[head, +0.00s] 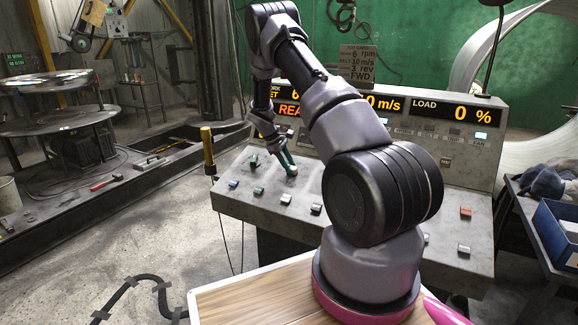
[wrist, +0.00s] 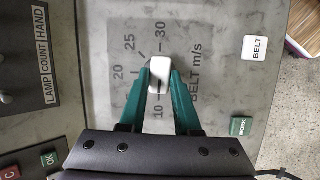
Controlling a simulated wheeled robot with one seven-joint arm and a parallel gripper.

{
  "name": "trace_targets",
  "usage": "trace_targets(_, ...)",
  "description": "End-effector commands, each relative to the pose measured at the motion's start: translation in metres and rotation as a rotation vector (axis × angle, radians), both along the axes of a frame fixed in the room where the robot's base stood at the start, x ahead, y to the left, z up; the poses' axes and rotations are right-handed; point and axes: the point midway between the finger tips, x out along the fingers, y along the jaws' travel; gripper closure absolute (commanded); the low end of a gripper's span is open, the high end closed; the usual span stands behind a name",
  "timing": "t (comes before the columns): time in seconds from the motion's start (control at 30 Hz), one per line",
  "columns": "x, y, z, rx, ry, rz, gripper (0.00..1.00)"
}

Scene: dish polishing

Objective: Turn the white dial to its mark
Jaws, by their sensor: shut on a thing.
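The white dial (wrist: 159,67) stands on the grey console panel, beside the printed words BELT m/s. Printed numbers 10, 20, 25 and 30 lie around it. My gripper (wrist: 160,80) is shut on the dial, with one teal finger on each side. In the head view my gripper (head: 289,165) reaches down to the console's left part. The fingers cover part of the scale, and the dial's exact pointing direction is hard to tell. A grey sign (head: 358,64) above the console reads 6 rpm, 10 m/s, 3 rev and FWD.
The console (head: 335,207) carries several other buttons. A white BELT button (wrist: 255,49) and a green WORK button (wrist: 241,126) sit right of the dial in the wrist view. A display (head: 445,109) reads LOAD 0 %. A yellow-handled post (head: 208,150) stands at the console's left edge.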

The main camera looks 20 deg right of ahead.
Motion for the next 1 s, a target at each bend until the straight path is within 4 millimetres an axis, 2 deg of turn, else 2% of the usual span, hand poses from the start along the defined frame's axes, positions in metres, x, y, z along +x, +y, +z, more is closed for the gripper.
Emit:
trace_targets(0.3,-0.0015,-0.0001,-0.0007,-0.015,0.022,0.067,1.00)
trace_targets(0.7,-0.0015,-0.0002,-0.0009,-0.017,0.024,0.073,1.00)
trace_targets(0.73,-0.0015,-0.0002,-0.0009,-0.017,0.024,0.073,0.65)
trace_targets(0.8,-0.0014,-0.0001,-0.0008,-0.016,0.023,0.072,0.39)
trace_targets(1.0,-0.0010,0.0001,-0.0005,-0.016,0.022,0.072,0.39)
